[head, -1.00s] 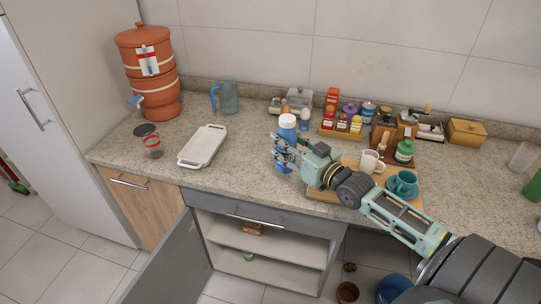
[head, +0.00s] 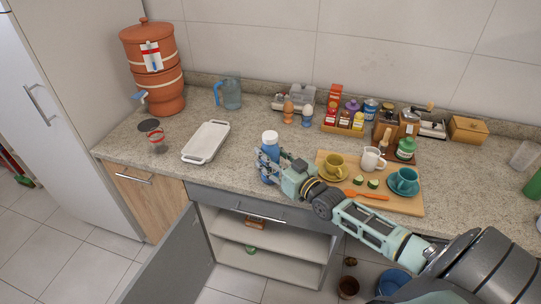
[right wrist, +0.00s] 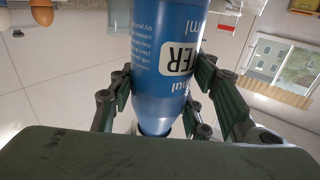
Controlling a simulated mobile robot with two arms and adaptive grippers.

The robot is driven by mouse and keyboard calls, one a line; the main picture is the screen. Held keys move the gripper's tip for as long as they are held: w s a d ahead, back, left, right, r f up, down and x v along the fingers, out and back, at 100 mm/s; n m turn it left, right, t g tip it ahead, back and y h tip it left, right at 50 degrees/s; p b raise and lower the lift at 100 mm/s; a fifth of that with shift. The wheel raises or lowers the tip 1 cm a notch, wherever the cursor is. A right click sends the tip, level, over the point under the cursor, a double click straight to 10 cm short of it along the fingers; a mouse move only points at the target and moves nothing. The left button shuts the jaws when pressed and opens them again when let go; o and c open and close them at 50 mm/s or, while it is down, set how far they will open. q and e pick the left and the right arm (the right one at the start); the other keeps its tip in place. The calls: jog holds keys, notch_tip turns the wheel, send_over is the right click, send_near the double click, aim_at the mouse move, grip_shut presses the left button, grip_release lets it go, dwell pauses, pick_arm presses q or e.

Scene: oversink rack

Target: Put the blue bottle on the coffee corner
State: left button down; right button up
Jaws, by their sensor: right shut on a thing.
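The blue bottle (head: 270,140) with a white cap is upright near the front of the counter, right of the white tray. My right gripper (head: 268,165) is shut around its body. In the right wrist view the bottle (right wrist: 165,60) is between the fingers, with its printed label facing the camera. I cannot tell whether its base touches the counter. My left gripper is not in view.
The white tray (head: 206,142), a glass with a red band (head: 157,140), a blue-handled jug (head: 230,92) and a clay water filter (head: 155,70) stand left. A spice rack (head: 343,126) is behind the board. Below, a cabinet door (head: 170,255) hangs open.

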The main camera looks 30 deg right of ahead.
jog(key=o, duration=1.6)
jog(key=shift+f, duration=0.1)
jog(key=s+d+b, duration=0.1)
jog(key=s, duration=1.1)
jog(key=shift+d, duration=0.2)
jog(key=shift+a, duration=0.1)
